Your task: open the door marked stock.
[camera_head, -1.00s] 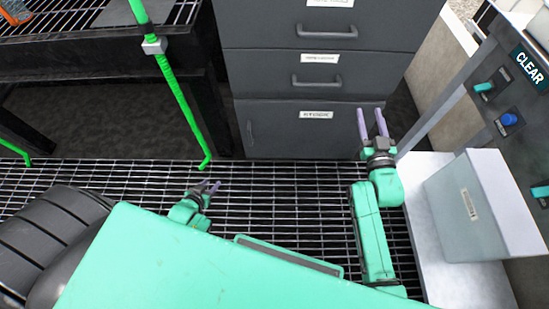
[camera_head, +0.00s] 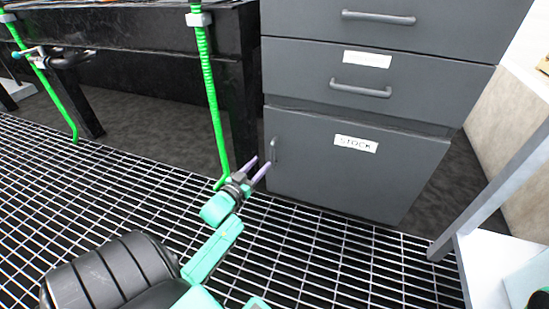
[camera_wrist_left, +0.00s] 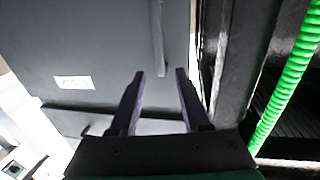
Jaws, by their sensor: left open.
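The grey door marked STOCK (camera_head: 350,180) is the lowest front of a dark grey cabinet and looks shut. Its vertical handle (camera_head: 274,151) is near the door's left edge. My left gripper (camera_head: 262,168) is open and empty, just in front of and slightly left of the handle, with its purple fingers pointing toward it. In the left wrist view the handle (camera_wrist_left: 158,45) stands beyond the fingertips, apart from them, and the label (camera_wrist_left: 75,82) looks upside down. My right gripper is not in view.
Drawers with horizontal handles (camera_head: 360,89) sit above the door. A green hose (camera_head: 210,95) hangs just left of the cabinet, near my left gripper, by a black table (camera_head: 130,40). A pale stand (camera_head: 490,265) is at right. Grating floor lies in front.

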